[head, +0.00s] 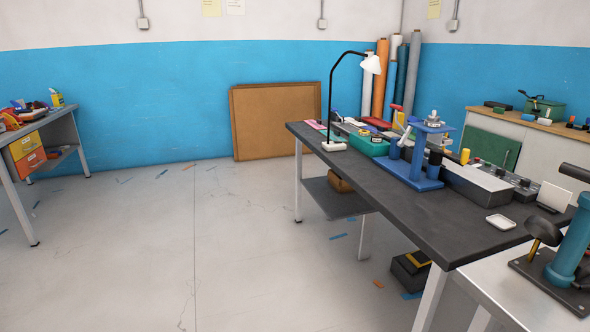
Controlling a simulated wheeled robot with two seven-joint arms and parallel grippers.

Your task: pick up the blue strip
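Several small blue strips lie on the pale floor. Another blue strip (411,295) lies under the bench near a black box, and a small blue strip (162,173) lies farther back near the wall. More small blue pieces lie by the left table. I cannot tell which strip the task names. Neither of my grippers is in view.
A dark workbench (420,213) with a lamp, a blue press (421,165) and tools fills the right. A table (43,135) stands at the left. Brown boards (270,120) lean on the back wall. The middle floor (190,240) is open.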

